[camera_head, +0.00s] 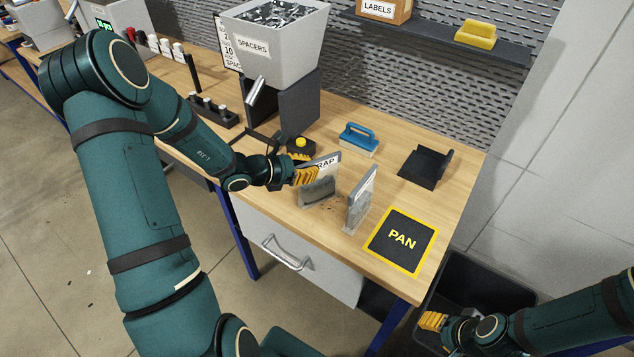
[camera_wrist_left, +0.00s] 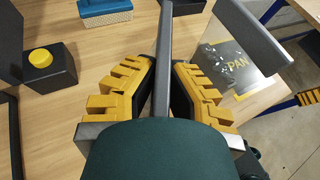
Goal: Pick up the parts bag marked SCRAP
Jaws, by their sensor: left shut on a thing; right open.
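The parts bag with a light header reading "RAP", its first letters hidden by my fingers, stands upright near the table's front edge (camera_head: 319,191). My left gripper (camera_head: 306,175) is shut on this bag's header. In the left wrist view the header (camera_wrist_left: 164,45) runs edge-on between the yellow fingers of my left gripper (camera_wrist_left: 162,95). I cannot tell whether the bag's bottom touches the table. A second clear bag with a grey header (camera_head: 360,200) stands just to its right, its label not visible. My right gripper (camera_head: 433,320) is open and empty at the lower right.
A black mat marked PAN (camera_head: 402,240) lies right of the bags. A blue-handled brush (camera_head: 359,139), a black dustpan-like holder (camera_head: 426,167) and a yellow button box (camera_head: 300,147) stand behind. A SPACERS hopper (camera_head: 275,45) rises at the back. A dark bin (camera_head: 490,283) is on the floor.

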